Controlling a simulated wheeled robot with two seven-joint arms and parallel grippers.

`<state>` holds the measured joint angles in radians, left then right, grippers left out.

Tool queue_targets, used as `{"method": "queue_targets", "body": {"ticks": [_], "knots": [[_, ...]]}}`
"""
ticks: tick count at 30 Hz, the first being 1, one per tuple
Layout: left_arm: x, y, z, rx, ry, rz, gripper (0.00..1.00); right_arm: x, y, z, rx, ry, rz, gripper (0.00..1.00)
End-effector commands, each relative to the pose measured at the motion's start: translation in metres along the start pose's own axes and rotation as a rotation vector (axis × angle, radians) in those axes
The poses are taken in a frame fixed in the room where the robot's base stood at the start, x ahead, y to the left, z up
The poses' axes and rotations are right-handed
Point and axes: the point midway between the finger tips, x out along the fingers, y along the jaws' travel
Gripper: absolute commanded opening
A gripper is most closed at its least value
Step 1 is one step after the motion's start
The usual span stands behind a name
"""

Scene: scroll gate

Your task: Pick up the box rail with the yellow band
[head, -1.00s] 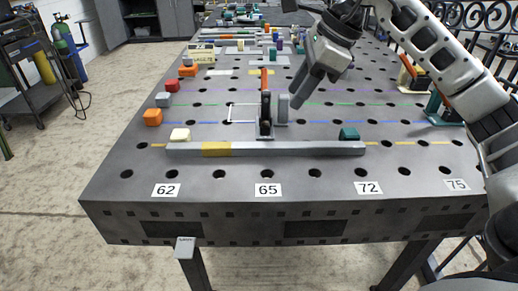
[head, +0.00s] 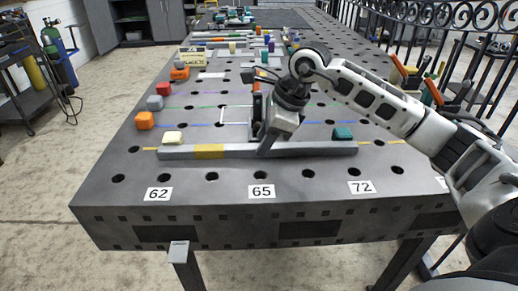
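The box rail (head: 322,149) is a long grey bar lying crosswise near the front of the table. Its yellow band (head: 209,151) is left of its middle. My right gripper (head: 267,146) comes down over the rail to the right of the yellow band, its fingertips at the rail. The fingers show as one narrow shape, so I cannot tell whether they are open or touching the rail. My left gripper is not in view.
A toggle clamp (head: 257,104) stands just behind the rail, partly hidden by my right gripper. A cream block (head: 172,137) and a green block (head: 342,133) sit behind the rail. Orange (head: 145,121) and grey (head: 155,103) blocks are at left. The table front is clear.

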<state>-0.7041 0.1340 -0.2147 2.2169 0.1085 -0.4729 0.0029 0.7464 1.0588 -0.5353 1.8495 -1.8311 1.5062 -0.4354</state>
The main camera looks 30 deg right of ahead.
Motion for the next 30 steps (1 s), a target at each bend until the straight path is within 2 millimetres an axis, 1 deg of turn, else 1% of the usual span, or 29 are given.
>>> {"method": "queue_targets", "body": {"ticks": [1, 4, 11, 12, 14, 15, 16, 30], "knots": [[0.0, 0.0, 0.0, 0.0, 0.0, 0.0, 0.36, 0.007, 0.001, 0.0, 0.001, -0.001, 0.003, 0.36], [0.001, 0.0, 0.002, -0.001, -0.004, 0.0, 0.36, 0.015, 0.0, 0.0, 0.0, 0.0, 0.001, 0.36], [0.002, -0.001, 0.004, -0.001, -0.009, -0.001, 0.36, 0.018, 0.0, 0.0, 0.0, -0.001, -0.001, 0.36], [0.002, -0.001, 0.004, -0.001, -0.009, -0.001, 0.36, 0.017, 0.0, 0.0, 0.0, -0.001, -0.001, 0.3], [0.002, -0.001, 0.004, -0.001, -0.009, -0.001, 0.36, 0.017, 0.0, 0.0, 0.0, -0.001, -0.001, 0.13], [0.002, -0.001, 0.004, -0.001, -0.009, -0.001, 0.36, 0.017, 0.0, 0.0, 0.0, -0.001, 0.0, 0.02], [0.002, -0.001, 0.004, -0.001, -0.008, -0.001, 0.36, 0.017, 0.0, 0.0, 0.0, -0.001, 0.0, 0.0], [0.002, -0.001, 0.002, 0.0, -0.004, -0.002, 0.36, 0.014, -0.002, 0.0, 0.005, -0.004, -0.006, 0.0]]}}
